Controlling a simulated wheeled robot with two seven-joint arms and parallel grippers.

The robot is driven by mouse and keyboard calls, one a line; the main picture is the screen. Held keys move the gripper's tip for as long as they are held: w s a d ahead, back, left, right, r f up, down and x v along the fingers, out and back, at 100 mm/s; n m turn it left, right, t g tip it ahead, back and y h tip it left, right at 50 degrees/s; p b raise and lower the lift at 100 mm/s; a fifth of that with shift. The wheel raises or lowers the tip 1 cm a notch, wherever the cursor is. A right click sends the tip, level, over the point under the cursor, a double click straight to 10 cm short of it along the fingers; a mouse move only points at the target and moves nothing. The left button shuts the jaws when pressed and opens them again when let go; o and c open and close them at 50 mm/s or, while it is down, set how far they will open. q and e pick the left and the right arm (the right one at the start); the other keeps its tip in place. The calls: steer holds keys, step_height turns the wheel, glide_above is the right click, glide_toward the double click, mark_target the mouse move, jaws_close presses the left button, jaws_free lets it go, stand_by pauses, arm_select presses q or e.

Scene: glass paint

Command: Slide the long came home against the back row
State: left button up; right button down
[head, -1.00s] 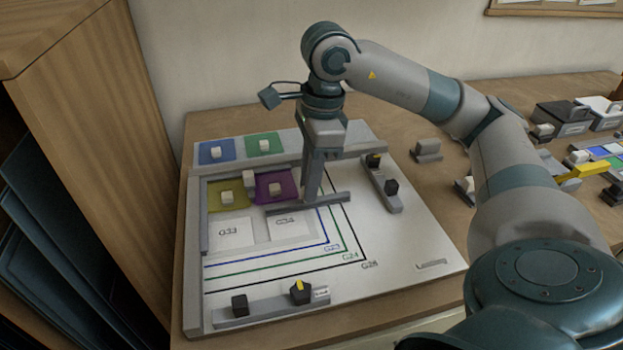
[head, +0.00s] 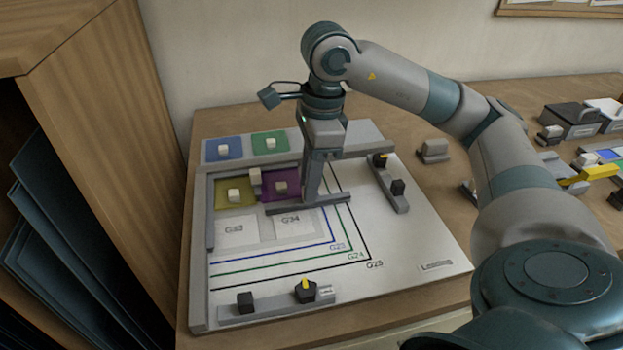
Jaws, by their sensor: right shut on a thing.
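The long came (head: 330,201) is a grey bar lying crosswise on the white board, just in front of the purple pane (head: 270,194). My right gripper (head: 311,192) points down from above and is shut on it; the fingers hide the hold itself. The back row holds the yellow pane (head: 222,200) and the purple pane, side by side, each with a pale knob. A short grey piece (head: 255,180) stands between them. The came runs along the purple pane's front edge and extends past it on the right; I cannot tell whether they touch. My left gripper is out of view.
Blue (head: 211,147) and green (head: 257,142) panes lie behind the rear rail. A grey bar with dark knobs (head: 391,186) lies right, another (head: 262,305) in front. Printed outlines G33 and G34 are bare. A wooden cabinet (head: 110,110) stands at left.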

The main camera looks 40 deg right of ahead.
steer(key=shift+w+a, duration=0.7)
steer(key=shift+a, duration=0.65)
steer(key=shift+w+a, duration=0.65)
steer(key=shift+a, duration=0.7)
steer(key=shift+w+a, duration=0.7)
steer(key=shift+a, duration=0.65)
stand_by(3.9)
